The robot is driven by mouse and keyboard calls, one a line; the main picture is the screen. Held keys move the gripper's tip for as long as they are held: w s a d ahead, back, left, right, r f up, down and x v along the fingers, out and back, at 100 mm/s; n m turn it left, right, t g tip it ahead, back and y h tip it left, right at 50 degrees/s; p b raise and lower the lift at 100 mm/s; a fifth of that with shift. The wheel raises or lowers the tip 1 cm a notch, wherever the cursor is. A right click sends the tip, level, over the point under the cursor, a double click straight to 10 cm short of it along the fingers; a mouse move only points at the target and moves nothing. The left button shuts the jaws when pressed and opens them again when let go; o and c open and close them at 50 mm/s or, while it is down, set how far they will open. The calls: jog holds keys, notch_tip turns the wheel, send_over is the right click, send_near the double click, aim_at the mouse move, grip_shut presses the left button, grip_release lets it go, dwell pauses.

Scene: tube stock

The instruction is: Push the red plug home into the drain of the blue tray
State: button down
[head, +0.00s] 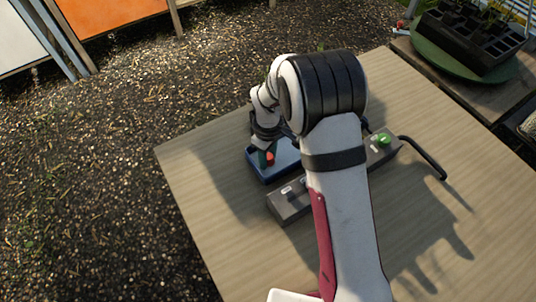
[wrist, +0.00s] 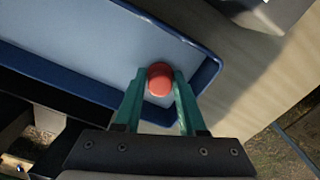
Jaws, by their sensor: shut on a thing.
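The blue tray (head: 281,171) lies on the wooden table, partly hidden by my arm in the head view. In the wrist view the tray (wrist: 192,42) shows a pale blue floor and a darker blue rim. The red plug (wrist: 160,78) is between the green fingertips of my gripper (wrist: 158,90), near a corner of the tray. My gripper is shut on the plug. In the head view the plug (head: 270,158) shows as a small red spot beside my gripper (head: 266,158). The drain is hidden, and I cannot tell how deep the plug sits.
A grey box (head: 290,199) with a green button (head: 383,139) and a black cable (head: 425,155) stands beside the tray, under my arm. A black seedling tray (head: 470,45) sits on a green round plate at the far right. The table's left front part is clear.

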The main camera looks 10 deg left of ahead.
jog(key=shift+f, duration=0.25)
jog(key=shift+c, duration=2)
grip_release()
jog(key=shift+s, duration=0.1)
jog(key=shift+a, duration=0.1)
notch_tip(320, 180, up, 16)
jog(key=shift+r, duration=0.15)
